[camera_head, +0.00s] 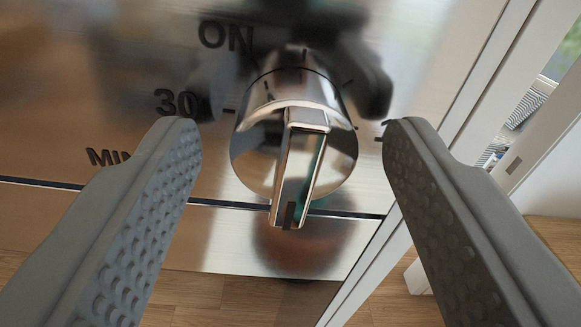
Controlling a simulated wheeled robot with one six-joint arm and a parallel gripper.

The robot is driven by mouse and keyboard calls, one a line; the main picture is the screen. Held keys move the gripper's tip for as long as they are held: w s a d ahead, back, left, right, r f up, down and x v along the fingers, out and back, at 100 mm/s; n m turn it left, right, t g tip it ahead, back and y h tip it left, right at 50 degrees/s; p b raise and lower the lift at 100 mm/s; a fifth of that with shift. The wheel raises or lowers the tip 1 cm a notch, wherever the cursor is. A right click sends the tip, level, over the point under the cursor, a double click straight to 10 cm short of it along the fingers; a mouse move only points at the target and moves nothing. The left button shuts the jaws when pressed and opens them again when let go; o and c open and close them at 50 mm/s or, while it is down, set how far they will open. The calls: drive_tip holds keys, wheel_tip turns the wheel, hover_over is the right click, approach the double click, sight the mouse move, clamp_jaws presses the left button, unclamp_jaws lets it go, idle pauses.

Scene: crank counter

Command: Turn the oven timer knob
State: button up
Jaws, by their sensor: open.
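The oven timer knob (294,140) is a shiny chrome cylinder with a raised bar handle (299,172) across its face. It sits on a brushed metal panel (90,60) in the middle of the head camera view. The bar runs nearly upright in the picture, tilted slightly. My gripper (292,128) is open, with one grey studded finger to the left of the knob and one to the right. Clear gaps show between both fingers and the knob. The knob's rear is partly hidden by its own front.
The panel bears the marks "ON" (226,36), "30" (176,102) and a partly hidden "MIN" (108,157). A dark seam (235,204) crosses below the knob. White frame pieces (489,75) stand at the right. Wooden floor (225,300) shows below.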

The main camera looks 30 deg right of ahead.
drive_tip(key=v, duration=1.7)
drive_tip(key=shift+s+a, duration=0.15)
drive_tip(key=shift+s, duration=0.05)
idle(0.6)
drive_tip(key=s+d+f+n+y, duration=0.1)
drive_tip(key=s+d+f+y, duration=0.2)
drive_tip(key=s+f, duration=1.2)
drive_tip(key=s+d+f+n+y, duration=0.1)
drive_tip(key=s+d+f+y, duration=0.1)
drive_tip(key=s+f, duration=1.4)
drive_tip(key=s+d, duration=0.1)
drive_tip(key=s, duration=0.3)
drive_tip(key=shift+f+y, duration=0.3)
drive_tip(key=shift+y, duration=0.1)
drive_tip(key=shift+s, duration=0.15)
